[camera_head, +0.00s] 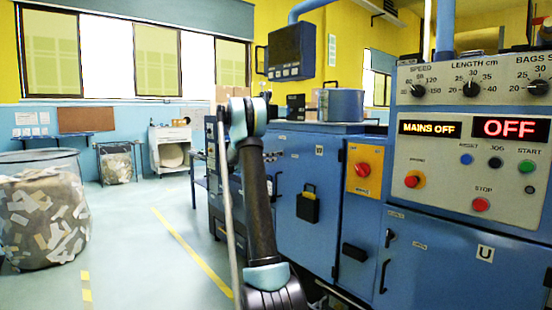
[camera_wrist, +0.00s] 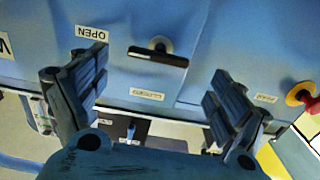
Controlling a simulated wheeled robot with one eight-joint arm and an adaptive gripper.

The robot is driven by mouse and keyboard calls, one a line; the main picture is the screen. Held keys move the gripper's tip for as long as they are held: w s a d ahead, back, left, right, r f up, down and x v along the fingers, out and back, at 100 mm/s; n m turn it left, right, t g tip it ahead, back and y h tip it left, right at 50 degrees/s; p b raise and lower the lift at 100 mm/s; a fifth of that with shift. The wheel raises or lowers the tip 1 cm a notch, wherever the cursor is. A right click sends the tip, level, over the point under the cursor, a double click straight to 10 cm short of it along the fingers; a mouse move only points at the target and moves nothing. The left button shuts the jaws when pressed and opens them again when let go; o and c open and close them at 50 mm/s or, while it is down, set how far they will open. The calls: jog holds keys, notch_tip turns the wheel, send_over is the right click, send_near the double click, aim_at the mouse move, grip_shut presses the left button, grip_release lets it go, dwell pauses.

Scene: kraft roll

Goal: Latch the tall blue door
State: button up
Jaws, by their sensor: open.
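The wrist view shows a blue machine front (camera_wrist: 225,45) upside down, with a black latch handle (camera_wrist: 158,55) on a round pivot. An OPEN label (camera_wrist: 92,33) is left of the handle and a CLOSED label (camera_wrist: 147,94) is below it in the picture. My gripper (camera_wrist: 160,88) is open and empty. Its fingers frame the handle from either side and do not visibly touch it. In the head view, blue doors (camera_head: 295,200) stand behind my arm; my gripper is hidden there. I cannot tell which is the tall door, or whether it is fully closed.
A red knob (camera_wrist: 303,93) on yellow stands at the right in the wrist view. The head view shows a control panel (camera_head: 475,140) reading MAINS OFF, a pot (camera_head: 341,105) on the machine, and a waste bin (camera_head: 42,215).

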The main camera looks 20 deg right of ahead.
jog(key=x, duration=0.6)
jog(key=shift+w+d, duration=0.1)
jog(key=shift+d, duration=0.2)
jog(key=c, duration=1.1)
